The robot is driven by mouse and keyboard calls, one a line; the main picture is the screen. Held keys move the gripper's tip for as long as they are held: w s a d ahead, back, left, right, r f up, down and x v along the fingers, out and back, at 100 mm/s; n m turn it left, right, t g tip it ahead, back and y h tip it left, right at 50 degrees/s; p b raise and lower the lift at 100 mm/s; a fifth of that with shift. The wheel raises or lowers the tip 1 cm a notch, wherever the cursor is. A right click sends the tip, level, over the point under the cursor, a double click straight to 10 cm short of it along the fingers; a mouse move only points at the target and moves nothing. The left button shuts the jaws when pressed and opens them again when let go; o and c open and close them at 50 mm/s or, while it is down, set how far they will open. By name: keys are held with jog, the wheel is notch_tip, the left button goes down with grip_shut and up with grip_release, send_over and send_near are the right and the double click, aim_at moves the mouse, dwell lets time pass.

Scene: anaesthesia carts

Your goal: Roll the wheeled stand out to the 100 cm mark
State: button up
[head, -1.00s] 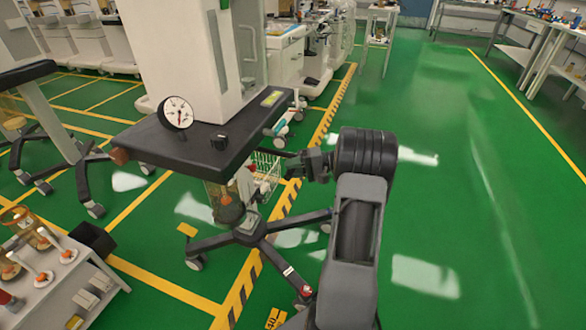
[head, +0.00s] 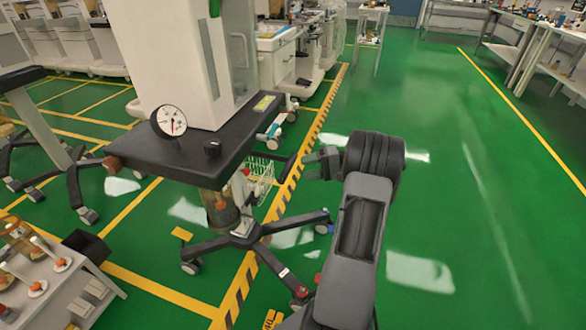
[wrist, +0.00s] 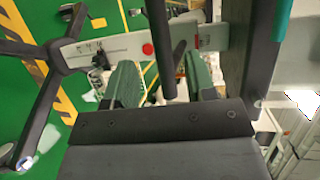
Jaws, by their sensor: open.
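The wheeled stand has a dark top (head: 190,150) with a round gauge and a black knob, a white column above, and a dark base (head: 245,238) with several castered legs. It stands by the black-and-yellow floor strip. My gripper (head: 312,163) is to the right of the stand's top, in front of its right side. In the wrist view my gripper (wrist: 162,85) has two greenish fingers apart. A dark bar (wrist: 168,45) shows between them; I cannot tell whether it touches either finger. A floor mark reading 40 (head: 272,319) is by the near legs. No 100 mark is readable.
A hazard strip (head: 233,300) runs along the floor beside the stand. A white shelf (head: 70,285) with small items is at the near left. Another castered stand (head: 75,180) is at the left. Green floor to the right is clear, with benches beyond.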

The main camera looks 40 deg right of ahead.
jog(key=p+v, duration=0.1)
jog(key=v, duration=0.5)
jog(key=shift+d, duration=0.2)
jog(key=shift+s, duration=0.15)
dwell(0.5)
jog(key=a+r+n+g+h+p, duration=0.2)
jog(key=a+r+g+h+p, duration=0.4)
jog(key=a+r+p, duration=0.85)
jog(key=s+a+r+n+h+p, duration=0.2)
jog(key=s+a+r+h+p, duration=0.2)
jog(key=s+a+r+p, duration=0.2)
jog(key=s+a+r+n+t+h+p, duration=0.1)
jog(key=s+a+r+n+h+p, duration=0.2)
jog(key=s+a+r+p, duration=0.3)
jog(key=a+r+p, duration=0.1)
jog(key=a+r, duration=0.4)
jog(key=shift+r+t+h, duration=0.3)
jog(key=shift+h, duration=0.1)
